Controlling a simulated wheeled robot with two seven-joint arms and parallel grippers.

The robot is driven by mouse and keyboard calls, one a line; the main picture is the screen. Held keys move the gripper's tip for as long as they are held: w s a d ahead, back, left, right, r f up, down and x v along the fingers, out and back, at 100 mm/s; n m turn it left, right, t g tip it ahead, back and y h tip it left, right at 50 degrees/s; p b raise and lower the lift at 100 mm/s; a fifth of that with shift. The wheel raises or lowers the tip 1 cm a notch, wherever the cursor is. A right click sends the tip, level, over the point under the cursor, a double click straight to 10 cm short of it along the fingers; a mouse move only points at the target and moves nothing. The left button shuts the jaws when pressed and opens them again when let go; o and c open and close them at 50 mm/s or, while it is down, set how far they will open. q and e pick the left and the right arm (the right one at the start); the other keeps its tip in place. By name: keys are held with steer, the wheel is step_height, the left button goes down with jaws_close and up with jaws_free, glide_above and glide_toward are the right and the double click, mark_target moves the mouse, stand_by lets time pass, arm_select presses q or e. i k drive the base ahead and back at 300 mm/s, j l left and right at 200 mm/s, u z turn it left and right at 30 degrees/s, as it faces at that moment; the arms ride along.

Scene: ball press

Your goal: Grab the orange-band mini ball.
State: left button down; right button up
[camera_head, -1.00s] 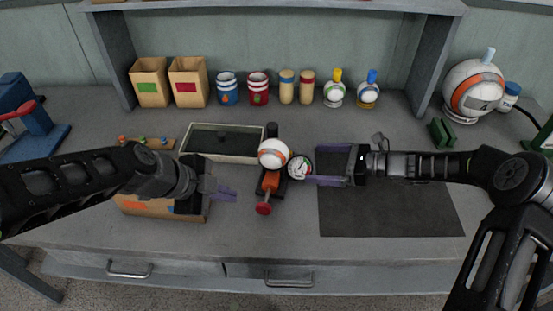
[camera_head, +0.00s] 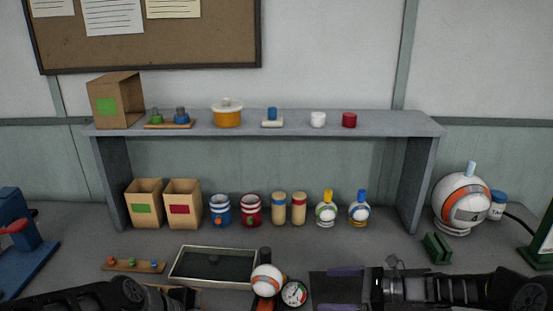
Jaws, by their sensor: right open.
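A small white ball with an orange band (camera_head: 267,280) sits on the small press in the bottom middle, beside a round dial gauge (camera_head: 294,293). My right gripper (camera_head: 322,289) is open and empty, just right of the gauge, with its purple fingers pointing left toward the ball. It is apart from the ball. My left arm shows at the bottom left, but its fingertips are cut off by the lower edge. The lower part of the press is also cut off.
A grey tray (camera_head: 216,249) lies left behind the ball. Under the shelf (camera_head: 290,130) stand open boxes, cups, cylinders and two small capped balls (camera_head: 326,213). A large orange-banded ball (camera_head: 462,203) stands at the right. The bench is clear behind my right gripper.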

mark_target(267, 280)
steer(key=k, duration=1)
